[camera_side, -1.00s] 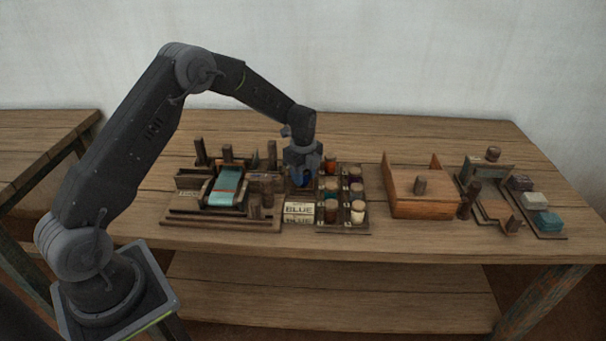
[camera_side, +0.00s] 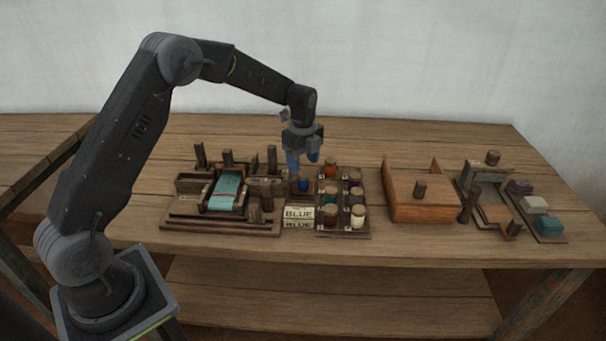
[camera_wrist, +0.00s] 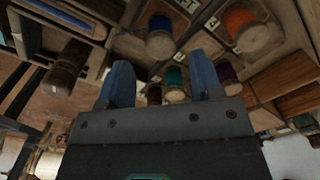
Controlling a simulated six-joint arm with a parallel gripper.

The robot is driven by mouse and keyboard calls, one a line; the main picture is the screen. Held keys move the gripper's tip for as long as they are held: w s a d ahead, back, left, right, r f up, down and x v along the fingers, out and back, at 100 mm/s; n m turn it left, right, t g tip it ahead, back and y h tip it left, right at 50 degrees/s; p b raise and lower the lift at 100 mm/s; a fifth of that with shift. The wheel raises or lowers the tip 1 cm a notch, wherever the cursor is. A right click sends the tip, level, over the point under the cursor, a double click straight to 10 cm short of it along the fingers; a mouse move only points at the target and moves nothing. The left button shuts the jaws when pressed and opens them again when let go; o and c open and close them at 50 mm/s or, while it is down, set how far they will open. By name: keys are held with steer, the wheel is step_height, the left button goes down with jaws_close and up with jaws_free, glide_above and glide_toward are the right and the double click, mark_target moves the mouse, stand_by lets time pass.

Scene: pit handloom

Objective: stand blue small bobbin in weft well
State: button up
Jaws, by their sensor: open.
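The small blue bobbin (camera_side: 303,186) stands, as far as I can tell upright, in the small dark wooden weft well (camera_side: 293,192) between the loom and the bobbin rack. It also shows in the wrist view (camera_wrist: 160,40), in a wooden recess, with its pale end visible. My gripper (camera_side: 304,162) is open and empty above it, clear of the bobbin. Its two blue fingers stand wide apart in the wrist view (camera_wrist: 162,75). The bottom of the well is hidden.
A rack (camera_side: 343,232) of several coloured bobbins stands just right of the well. A card reading BLUE (camera_side: 298,213) is in front. The small loom (camera_side: 227,190) with teal cloth is left. A wooden box (camera_side: 420,206) is further right.

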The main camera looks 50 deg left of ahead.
mark_target(303, 173)
steer(key=s+d+r+n+t, duration=0.2)
steer(key=s+d+r+n, duration=0.2)
steer(key=s+r, duration=0.5)
steer(key=s+d+r+n+t, duration=0.1)
steer(key=s+d+r+n, duration=0.4)
steer(key=r, duration=0.6)
steer(key=s+d+f+n+t, duration=0.1)
steer(key=s+d+n+t, duration=0.1)
steer(key=s+n, duration=0.7)
steer(key=s, duration=0.8)
steer(key=shift+s+d+f+t, duration=0.15)
steer(key=shift+s+d+t, duration=0.15)
steer(key=shift+s, duration=0.05)
